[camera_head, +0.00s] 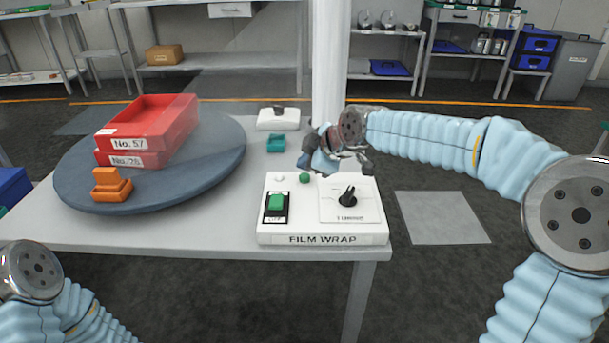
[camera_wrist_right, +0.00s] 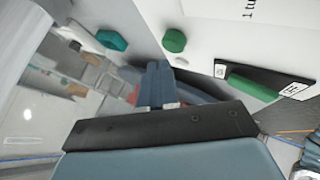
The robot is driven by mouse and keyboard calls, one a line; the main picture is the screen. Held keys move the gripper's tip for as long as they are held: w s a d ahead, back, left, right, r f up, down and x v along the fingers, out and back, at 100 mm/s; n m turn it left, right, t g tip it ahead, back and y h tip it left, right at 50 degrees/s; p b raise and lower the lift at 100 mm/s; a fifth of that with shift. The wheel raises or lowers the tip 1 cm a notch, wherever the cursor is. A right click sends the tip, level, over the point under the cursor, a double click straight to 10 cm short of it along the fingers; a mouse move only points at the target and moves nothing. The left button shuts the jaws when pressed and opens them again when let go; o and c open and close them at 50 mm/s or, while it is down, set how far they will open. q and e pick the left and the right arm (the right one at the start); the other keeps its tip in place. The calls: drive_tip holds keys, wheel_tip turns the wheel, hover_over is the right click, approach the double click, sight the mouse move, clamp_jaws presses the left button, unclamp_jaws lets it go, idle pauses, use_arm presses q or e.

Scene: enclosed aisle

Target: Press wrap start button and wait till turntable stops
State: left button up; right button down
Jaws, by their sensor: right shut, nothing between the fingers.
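The white control box (camera_head: 322,238) labelled FILM WRAP stands on the table's front right. It has a green rocker-like button (camera_head: 277,202) on a black plate, a small round green button (camera_head: 305,178), a small white knob or lamp (camera_head: 279,177) and a black dial (camera_head: 347,197). My right gripper (camera_head: 308,163) is just behind the box's rear edge. In the right wrist view its fingers (camera_wrist_right: 157,88) are shut and empty, near the round green button (camera_wrist_right: 174,41) and apart from the green rocker (camera_wrist_right: 252,88). The dark round turntable (camera_head: 215,165) carries two stacked red crates (camera_head: 150,125). My left gripper is out of view.
An orange object (camera_head: 111,185) sits on the turntable's front edge. A teal block (camera_head: 276,143) and a white device (camera_head: 278,119) stand behind the box. A white post (camera_head: 331,60) rises behind the table. Shelves line the far wall.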

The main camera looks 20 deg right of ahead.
drive_tip(key=shift+f, duration=0.1)
idle(0.3)
drive_tip(key=shift+f+b, duration=0.35)
drive_tip(key=shift+b, duration=0.15)
